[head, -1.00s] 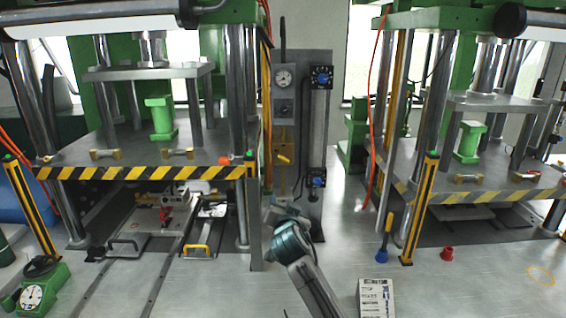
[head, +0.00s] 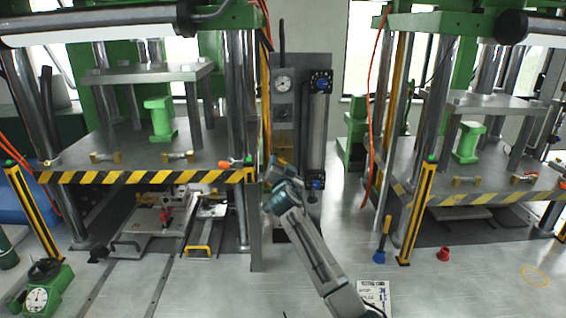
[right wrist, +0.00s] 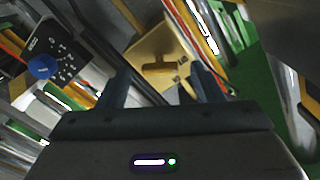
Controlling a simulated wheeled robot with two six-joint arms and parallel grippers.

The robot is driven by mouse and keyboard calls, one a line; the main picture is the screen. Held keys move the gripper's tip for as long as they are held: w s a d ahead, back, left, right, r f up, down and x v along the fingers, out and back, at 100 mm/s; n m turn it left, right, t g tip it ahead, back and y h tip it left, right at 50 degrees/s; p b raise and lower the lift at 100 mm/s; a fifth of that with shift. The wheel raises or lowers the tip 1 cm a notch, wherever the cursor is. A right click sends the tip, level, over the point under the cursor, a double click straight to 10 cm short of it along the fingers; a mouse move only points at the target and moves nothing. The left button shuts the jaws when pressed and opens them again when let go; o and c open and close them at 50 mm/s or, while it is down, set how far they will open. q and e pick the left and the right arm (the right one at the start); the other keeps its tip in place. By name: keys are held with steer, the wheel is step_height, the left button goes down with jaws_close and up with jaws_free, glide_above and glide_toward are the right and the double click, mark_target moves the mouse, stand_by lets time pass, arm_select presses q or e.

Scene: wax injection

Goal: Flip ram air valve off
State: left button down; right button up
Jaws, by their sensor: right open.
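The ram air valve is a brass-coloured block (head: 283,143) on the grey panel between the two presses. Its small yellow handle is hidden behind my gripper in the head view. In the right wrist view the brass plate (right wrist: 150,42) and its yellow-brown handle (right wrist: 158,67) show ahead, between the fingers. My right gripper (right wrist: 163,85) is open and empty, its fingers pointing at the handle. In the head view my right gripper (head: 278,170) is just below the brass block. I cannot tell whether it touches the handle. My left gripper is out of view.
A gauge (head: 283,84) sits above the valve. Blue knobs (head: 321,86) on dark plates are to its right, one high and one low (head: 317,182). The left press table (head: 140,177) has a striped edge close to the gripper.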

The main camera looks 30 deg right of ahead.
steer(key=shift+w+d, duration=0.2)
steer(key=shift+w, duration=0.1)
steer(key=shift+c, duration=0.4)
steer(key=c, duration=0.9)
steer(key=shift+n+b, duration=1.65)
steer(key=shift+n, duration=1.65)
steer(key=o, duration=1)
